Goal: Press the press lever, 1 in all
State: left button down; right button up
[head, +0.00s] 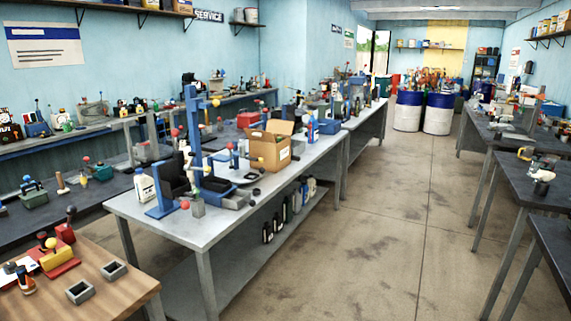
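A tall blue press-like frame (193,135) stands upright on the grey workbench (222,233) left of the middle. Small red and yellow knobs show around it, and a red knob (175,132) sits at its left side. I cannot tell which part is the press lever. A red device (65,233) with a dark upright handle and a yellow block (60,260) with a yellow knob are on the wooden bench at the lower left. Neither of my grippers is in view.
A cardboard box (270,149) and a white jug (145,186) stand on the grey workbench. Bottles stand on its lower shelf. Blue-and-white drums (438,114) stand at the back. Dark tables (525,178) line the right side. The concrete floor (400,215) between is clear.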

aim_at(70, 211)
jog(key=u, duration=2.3)
jog(key=i+l, duration=0.4)
jog(key=i, duration=0.15)
jog(key=i+l, duration=0.35)
jog(key=i, duration=0.2)
